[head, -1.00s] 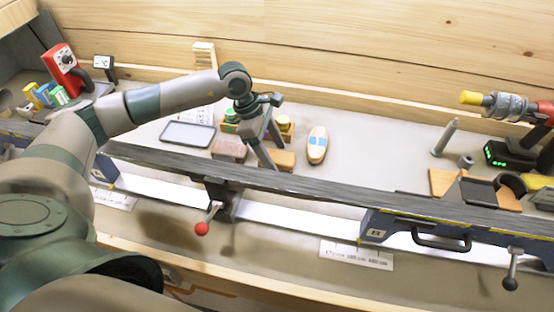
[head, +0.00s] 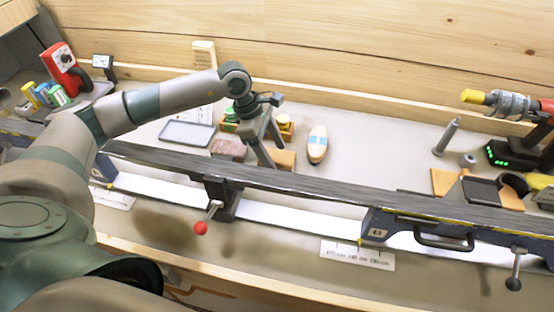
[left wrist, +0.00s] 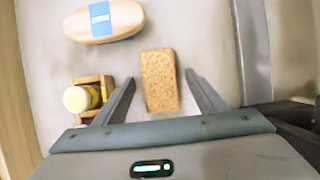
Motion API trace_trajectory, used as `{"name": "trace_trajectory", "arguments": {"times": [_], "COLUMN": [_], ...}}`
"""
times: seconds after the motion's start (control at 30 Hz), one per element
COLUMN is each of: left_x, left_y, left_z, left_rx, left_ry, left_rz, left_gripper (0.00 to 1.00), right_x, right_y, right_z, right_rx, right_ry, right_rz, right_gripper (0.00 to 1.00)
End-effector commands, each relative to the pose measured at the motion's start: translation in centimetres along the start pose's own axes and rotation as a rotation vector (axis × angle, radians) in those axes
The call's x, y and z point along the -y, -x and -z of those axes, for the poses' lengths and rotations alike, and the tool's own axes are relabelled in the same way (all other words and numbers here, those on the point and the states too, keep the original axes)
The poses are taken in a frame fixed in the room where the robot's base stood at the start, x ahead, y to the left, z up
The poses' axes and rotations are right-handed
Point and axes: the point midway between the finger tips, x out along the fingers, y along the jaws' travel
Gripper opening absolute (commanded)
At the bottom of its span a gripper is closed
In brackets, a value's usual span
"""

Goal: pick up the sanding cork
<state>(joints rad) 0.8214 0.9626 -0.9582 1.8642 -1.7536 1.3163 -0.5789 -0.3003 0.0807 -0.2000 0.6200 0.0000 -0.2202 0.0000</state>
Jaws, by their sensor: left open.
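The sanding cork (left wrist: 160,80) is a tan, speckled rectangular block lying flat on the bench in the left wrist view. It also shows as a small tan block (head: 284,160) in the head view, partly hidden by my gripper. My left gripper (head: 274,156) is above the bench at the cork, pointing down. In the left wrist view its two fingers (left wrist: 160,84) are open, one on each side of the cork, with a visible gap on both sides. The gripper holds nothing. My right gripper is not in view.
A pale oval block with a blue label (left wrist: 104,20) lies close to the cork. A small wooden holder with a yellow-topped jar (left wrist: 82,98) stands beside the left finger. A brownish block (head: 229,148) and a grey tray (head: 187,134) lie left. A long dark rail (head: 310,186) runs in front.

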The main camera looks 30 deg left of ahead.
Motion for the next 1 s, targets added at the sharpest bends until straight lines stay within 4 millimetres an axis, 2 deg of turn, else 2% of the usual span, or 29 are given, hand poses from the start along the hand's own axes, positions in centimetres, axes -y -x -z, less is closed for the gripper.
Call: {"name": "trace_trajectory", "arguments": {"times": [0.23, 0.27, 0.43, 0.77, 1.0], "left_x": [0.0, 0.0, 0.0, 0.0, 0.01], "left_y": [0.02, 0.02, 0.01, 0.05, 0.49], "left_z": [0.0, 0.0, 0.01, -0.01, -0.19], "left_rx": [0.0, 0.0, 0.0, 0.0, -0.001], "left_ry": [0.0, 0.0, 0.0, 0.0, 0.001], "left_rz": [0.0, 0.0, 0.0, 0.0, 0.0], "left_gripper": [0.65, 0.62, 0.22, 0.2, 0.2], "right_x": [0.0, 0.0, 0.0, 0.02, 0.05], "right_y": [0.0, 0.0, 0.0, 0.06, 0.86], "right_z": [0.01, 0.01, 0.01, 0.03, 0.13], "right_rx": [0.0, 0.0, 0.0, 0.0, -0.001], "right_ry": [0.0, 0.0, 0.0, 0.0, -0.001], "right_rz": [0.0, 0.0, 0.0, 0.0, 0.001], "right_gripper": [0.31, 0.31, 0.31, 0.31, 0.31]}}
